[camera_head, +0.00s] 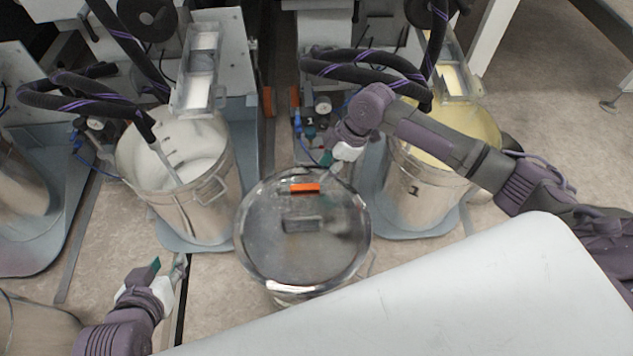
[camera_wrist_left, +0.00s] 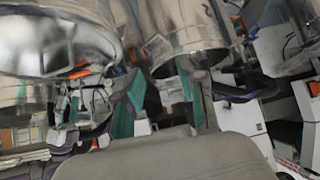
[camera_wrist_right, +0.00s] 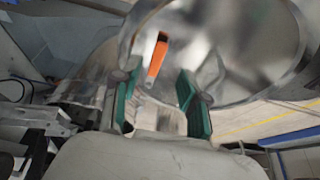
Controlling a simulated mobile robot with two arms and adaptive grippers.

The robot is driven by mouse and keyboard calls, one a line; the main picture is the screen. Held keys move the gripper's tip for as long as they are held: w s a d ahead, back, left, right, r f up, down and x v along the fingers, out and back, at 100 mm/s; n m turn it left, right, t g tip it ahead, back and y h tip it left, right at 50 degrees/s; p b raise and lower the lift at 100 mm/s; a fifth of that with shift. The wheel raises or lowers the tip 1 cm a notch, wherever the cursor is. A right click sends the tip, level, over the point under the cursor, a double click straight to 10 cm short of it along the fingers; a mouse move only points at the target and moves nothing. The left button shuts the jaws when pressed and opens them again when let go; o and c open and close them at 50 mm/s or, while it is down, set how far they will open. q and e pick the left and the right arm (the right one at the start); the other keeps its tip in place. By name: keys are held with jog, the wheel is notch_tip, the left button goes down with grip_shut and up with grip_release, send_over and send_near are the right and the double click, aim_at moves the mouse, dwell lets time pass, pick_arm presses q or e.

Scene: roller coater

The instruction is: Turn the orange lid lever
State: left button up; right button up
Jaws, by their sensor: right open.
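The orange lid lever (camera_head: 305,187) lies across the far part of a round shiny lid (camera_head: 275,250) on a metal drum. It also shows in the right wrist view (camera_wrist_right: 156,58), just beyond the fingertips. My right gripper (camera_head: 330,163) is at the lid's far right edge, open and empty. In the right wrist view its green-padded fingers (camera_wrist_right: 158,98) are spread, with the lever ahead between them and apart from them. My left gripper (camera_head: 168,268) is low at the left, away from the lid. Its fingers also show spread in the left wrist view (camera_wrist_left: 165,100), with nothing held.
An open drum of white liquid (camera_head: 190,200) stands left of the lid, and one of yellow liquid (camera_head: 425,195) stands right, behind my right arm. Black hoses (camera_head: 110,90) hang over the drums. A pale grey surface (camera_head: 430,300) fills the lower right.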

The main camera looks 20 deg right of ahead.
aim_at(313, 186)
jog(key=b+x, duration=0.1)
jog(key=x, duration=0.5)
jog(key=shift+b, duration=0.4)
jog(key=shift+a+f, duration=0.15)
jog(key=shift+f, duration=0.1)
pick_arm(q)
jog(key=w+d+r+t+h, duration=0.2)
jog(key=w+r+t, duration=0.3)
jog(key=r+t, duration=0.1)
jog(key=shift+w+d+r, duration=0.3)
jog(key=shift+d+r, duration=0.05)
jog(key=shift+r, duration=0.55)
pick_arm(e)
grip_shut()
